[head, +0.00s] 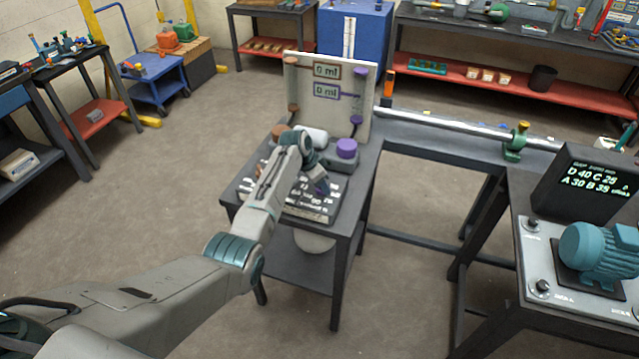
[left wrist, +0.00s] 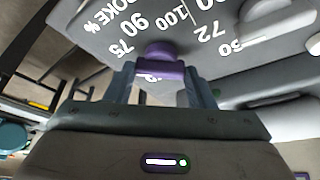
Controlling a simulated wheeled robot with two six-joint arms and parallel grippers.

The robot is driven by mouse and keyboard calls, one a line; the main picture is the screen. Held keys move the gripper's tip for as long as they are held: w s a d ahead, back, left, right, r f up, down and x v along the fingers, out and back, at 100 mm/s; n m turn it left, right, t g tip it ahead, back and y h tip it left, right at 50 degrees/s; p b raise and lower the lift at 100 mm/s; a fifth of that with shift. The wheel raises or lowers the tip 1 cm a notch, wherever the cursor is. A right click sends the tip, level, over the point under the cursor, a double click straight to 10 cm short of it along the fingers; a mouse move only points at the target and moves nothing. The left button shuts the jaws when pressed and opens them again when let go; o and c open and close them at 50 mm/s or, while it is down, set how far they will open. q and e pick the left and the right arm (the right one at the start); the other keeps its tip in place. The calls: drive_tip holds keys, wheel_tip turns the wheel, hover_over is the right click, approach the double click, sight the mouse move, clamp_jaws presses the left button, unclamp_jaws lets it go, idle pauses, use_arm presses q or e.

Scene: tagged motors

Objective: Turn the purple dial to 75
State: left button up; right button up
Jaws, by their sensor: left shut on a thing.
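The purple dial (left wrist: 158,58) sits on a dark grey face marked with white numbers, among them 75, 90 and 100, and the words "STROKE %". My left gripper (left wrist: 160,80) is shut on the dial, with one finger on each side. In the head view my left gripper (head: 319,186) is low over the sloping numbered face (head: 312,211) at the front of the bench unit. The gripper hides most of the dial there. I cannot tell which number the dial points to. My right gripper is in neither view.
Behind the face stand a purple-capped pump head (head: 347,148) and a pale back board (head: 304,75) with two displays reading "0 ml". A dark screen (head: 585,190) and a teal motor (head: 600,248) are on the bench at right. The floor in front is clear.

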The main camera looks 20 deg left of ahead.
use_arm(q)
drive_tip(key=shift+w+m, duration=0.1)
drive_tip(key=shift+m, duration=0.5)
drive_tip(key=o, duration=1)
drive_tip(key=b+v, duration=0.3)
drive_tip(key=v, duration=0.7)
drive_tip(key=shift+a+r, duration=0.2)
drive_tip(key=shift+r, duration=0.2)
